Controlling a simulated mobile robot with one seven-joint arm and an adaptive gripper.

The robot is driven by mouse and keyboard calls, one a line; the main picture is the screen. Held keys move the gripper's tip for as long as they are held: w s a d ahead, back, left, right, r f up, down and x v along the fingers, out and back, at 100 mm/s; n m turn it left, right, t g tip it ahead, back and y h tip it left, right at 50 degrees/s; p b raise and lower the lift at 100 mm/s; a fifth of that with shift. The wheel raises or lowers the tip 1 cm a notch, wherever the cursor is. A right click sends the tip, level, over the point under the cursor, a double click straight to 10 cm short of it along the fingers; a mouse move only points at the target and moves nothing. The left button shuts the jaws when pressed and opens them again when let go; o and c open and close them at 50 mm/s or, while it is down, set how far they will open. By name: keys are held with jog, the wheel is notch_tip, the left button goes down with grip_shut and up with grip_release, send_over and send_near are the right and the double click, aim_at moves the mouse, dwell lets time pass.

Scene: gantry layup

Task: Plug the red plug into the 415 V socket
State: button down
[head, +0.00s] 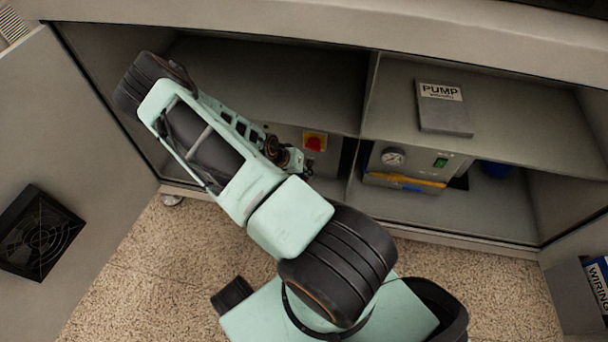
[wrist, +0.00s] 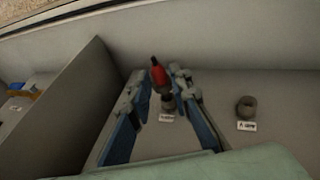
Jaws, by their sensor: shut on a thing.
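The red plug (wrist: 158,75) shows in the wrist view between the fingertips of my gripper (wrist: 160,84), with a dark end pointing up in the picture. My gripper is shut on the plug. A round grey-brown socket (wrist: 168,103) with a small white label sits just below the plug in the picture, between the fingers. A second socket (wrist: 246,106) with its own label is to the right. Both labels are too small to read surely, so I cannot tell which is 415 V. Whether the plug touches a socket is unclear. In the head view my arm hides the plug and sockets.
A divider (wrist: 62,105) stands left of my gripper in the wrist view. The head view shows a red and yellow switch (head: 314,141), a pump unit with a gauge (head: 392,157), a PUMP binder (head: 443,108) on the shelf, and an open door with a fan (head: 38,235).

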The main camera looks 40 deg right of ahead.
jog(key=shift+w+d+b, duration=0.3)
jog(key=shift+w+d, duration=0.35)
jog(key=shift+d, duration=0.1)
jog(key=shift+w+d+r, duration=0.1)
jog(key=shift+d+r, duration=0.05)
jog(key=shift+r, duration=0.05)
dwell(1.1)
jog(key=shift+s+a, duration=0.65)
jog(key=shift+a+f, duration=0.1)
jog(key=shift+a+f, duration=0.1)
jog(key=shift+f, duration=0.05)
dwell(0.3)
jog(key=shift+w+d+b, duration=0.5)
jog(key=shift+w+d, duration=0.1)
jog(key=shift+d, duration=0.1)
dwell(1.4)
jog(key=c, duration=1.7)
grip_release()
